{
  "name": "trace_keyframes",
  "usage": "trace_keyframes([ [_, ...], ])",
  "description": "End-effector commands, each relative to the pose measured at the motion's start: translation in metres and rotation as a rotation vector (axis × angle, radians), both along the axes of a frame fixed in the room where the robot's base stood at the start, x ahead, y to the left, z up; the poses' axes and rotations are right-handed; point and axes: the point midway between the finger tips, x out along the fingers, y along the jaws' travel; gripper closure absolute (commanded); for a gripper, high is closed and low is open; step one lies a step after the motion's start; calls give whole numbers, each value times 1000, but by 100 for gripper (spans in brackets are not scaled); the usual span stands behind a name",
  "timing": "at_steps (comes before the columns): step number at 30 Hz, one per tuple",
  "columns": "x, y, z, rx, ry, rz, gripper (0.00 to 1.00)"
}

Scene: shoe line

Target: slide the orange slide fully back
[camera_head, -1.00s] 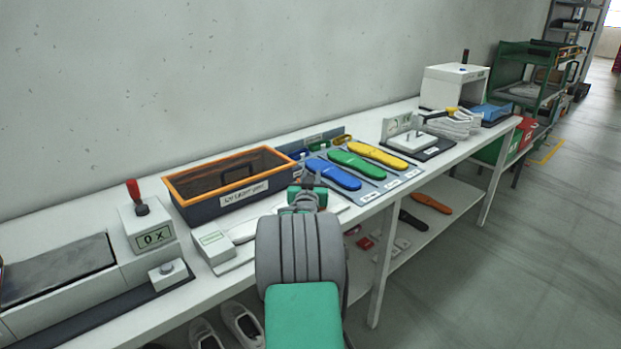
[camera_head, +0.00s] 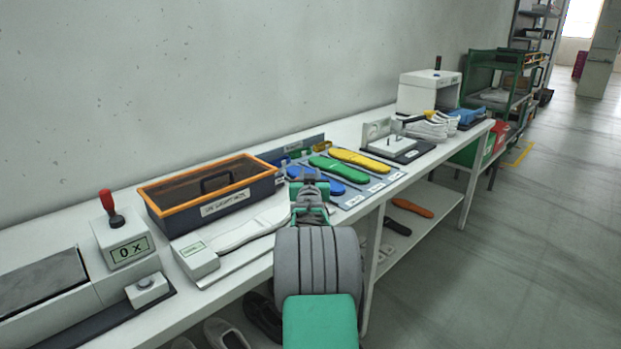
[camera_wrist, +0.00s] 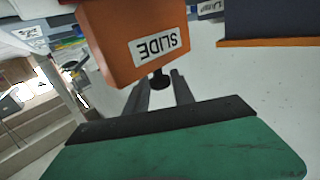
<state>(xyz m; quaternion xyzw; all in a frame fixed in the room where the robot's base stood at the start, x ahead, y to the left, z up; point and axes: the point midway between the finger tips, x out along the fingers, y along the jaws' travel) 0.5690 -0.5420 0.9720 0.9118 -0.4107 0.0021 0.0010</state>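The orange slide (camera_wrist: 140,35) is a block with a white label reading SLIDE, upside down in the wrist view. A dark knob (camera_wrist: 160,80) sticks out below it. My gripper (camera_wrist: 160,82) has its two dark fingers apart, one on each side of the knob, with gaps visible; I cannot tell whether the tips reach around it. In the head view my gripper (camera_head: 310,180) is over the front of the bench by the blue insole (camera_head: 325,172), which it partly covers. I cannot make out the orange slide in the head view.
An orange-rimmed dark bin (camera_head: 255,187) stands left of my gripper. Green (camera_head: 333,168) and yellow (camera_head: 360,160) insoles lie to the right. A grey-white fixture (camera_head: 380,132) stands beyond them.

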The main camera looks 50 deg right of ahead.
Motion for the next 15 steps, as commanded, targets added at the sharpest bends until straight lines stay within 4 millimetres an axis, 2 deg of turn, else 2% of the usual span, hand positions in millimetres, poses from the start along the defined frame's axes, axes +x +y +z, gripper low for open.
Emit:
trace_keyframes([
  [5,0,0,-2,2,2,-1,56],
  [11,-1,0,-3,3,3,-1,56],
  [15,-7,8,-2,2,2,-1,56],
])
